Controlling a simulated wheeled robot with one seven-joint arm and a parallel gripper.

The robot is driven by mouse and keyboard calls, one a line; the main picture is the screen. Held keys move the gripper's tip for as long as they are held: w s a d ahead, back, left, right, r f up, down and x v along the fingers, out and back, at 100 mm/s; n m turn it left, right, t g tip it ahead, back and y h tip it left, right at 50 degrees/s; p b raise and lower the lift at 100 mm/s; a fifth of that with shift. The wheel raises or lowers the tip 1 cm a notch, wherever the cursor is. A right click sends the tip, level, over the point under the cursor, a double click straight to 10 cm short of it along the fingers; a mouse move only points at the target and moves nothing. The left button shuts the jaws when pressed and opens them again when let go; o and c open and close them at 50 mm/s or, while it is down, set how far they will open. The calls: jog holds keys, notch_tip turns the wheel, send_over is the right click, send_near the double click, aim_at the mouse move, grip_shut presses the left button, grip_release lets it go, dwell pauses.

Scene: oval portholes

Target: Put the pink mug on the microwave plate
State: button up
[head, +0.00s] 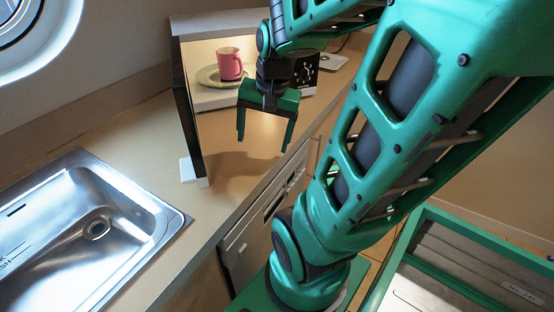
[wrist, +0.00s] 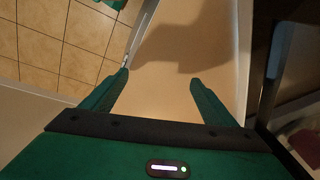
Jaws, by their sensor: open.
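The pink mug (head: 230,64) stands upright on the pale green plate (head: 208,76) inside the open microwave (head: 185,30) in the head view. My gripper (head: 265,148) is in front of the microwave opening, to the right of and nearer than the mug. It points down over the counter, open, with nothing between its fingers. In the wrist view the two fingers (wrist: 160,80) are spread over bare counter. A dark reddish patch shows at the lower right edge there; I cannot tell what it is.
The microwave door (head: 188,125) stands open on the left, its edge toward the counter front. A steel sink (head: 85,225) lies at left. The wooden counter (head: 235,170) below my gripper is clear. Tiled floor (wrist: 75,45) shows beyond the counter edge.

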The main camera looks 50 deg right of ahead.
jog(key=s+a+n+g, duration=0.2)
jog(key=s+a+n, duration=0.2)
jog(key=s+n, duration=0.2)
jog(key=s, duration=0.2)
jog(key=shift+s+f+g+y, duration=0.25)
jog(key=shift+s+g+y, duration=0.05)
jog(key=shift+s, duration=0.1)
